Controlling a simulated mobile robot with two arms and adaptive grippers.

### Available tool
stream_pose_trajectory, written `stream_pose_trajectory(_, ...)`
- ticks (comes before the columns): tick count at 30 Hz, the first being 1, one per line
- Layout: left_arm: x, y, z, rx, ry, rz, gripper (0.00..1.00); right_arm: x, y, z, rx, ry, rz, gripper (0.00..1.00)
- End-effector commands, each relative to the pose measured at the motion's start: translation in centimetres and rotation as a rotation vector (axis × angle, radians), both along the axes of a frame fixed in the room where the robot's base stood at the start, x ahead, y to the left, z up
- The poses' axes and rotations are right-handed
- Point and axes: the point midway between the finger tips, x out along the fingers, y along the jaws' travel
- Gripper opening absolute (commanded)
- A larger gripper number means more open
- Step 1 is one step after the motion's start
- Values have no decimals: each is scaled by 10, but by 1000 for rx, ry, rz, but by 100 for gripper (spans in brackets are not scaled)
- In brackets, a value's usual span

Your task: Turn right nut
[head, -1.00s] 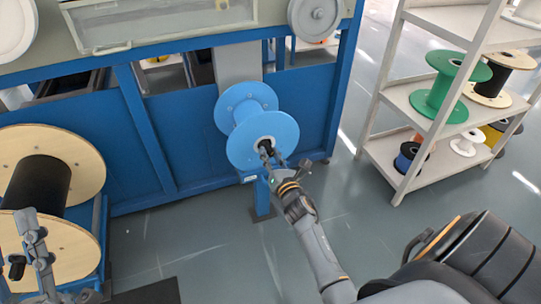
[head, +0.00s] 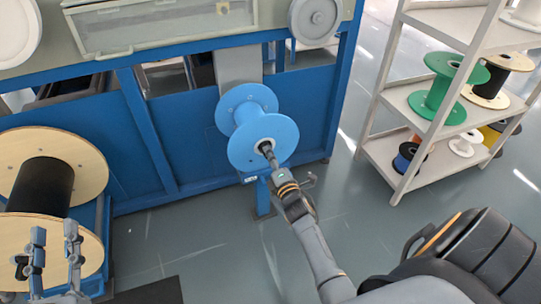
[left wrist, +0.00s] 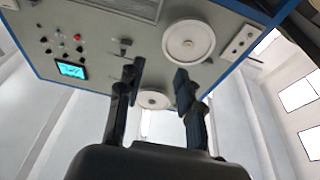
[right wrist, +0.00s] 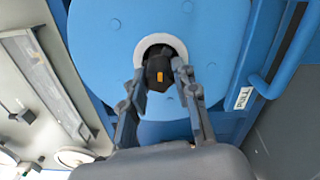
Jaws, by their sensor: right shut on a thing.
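The right nut (right wrist: 158,72) is dark with an orange mark and sits at the centre of the blue spool (head: 262,138), inside a pale ring in the right wrist view. My right gripper (right wrist: 158,70) has its two fingers closed on either side of the nut. In the head view the right gripper (head: 267,152) reaches the spool's hub and covers most of the nut. My left gripper (head: 54,238) is open and empty, in front of the wooden reel at lower left. Its fingers (left wrist: 158,82) stand apart in the left wrist view.
The blue machine (head: 187,152) stands behind the spool. A wooden reel with black cable (head: 42,186) is at left. A shelf (head: 416,104) with several spools, one green (head: 442,88), is at right. The floor (head: 200,240) between is mostly clear.

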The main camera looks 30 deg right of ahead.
Motion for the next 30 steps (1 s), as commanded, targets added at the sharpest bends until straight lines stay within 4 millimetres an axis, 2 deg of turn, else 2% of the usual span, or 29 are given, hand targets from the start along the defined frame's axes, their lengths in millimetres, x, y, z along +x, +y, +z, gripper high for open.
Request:
stream_pose_trajectory(7,5,4,-35,56,208,12,36,0,0,2,229,-53,0,0)
stream_pose_trajectory(14,0,11,-75,110,419,25,36,0,0,2,442,-104,0,0)
stream_pose_trajectory(20,-12,19,-108,155,608,37,36,0,0,2,626,-148,0,0)
stream_pose_trajectory(30,-50,37,-157,228,920,57,36,0,-1,2,940,-225,-1,0)
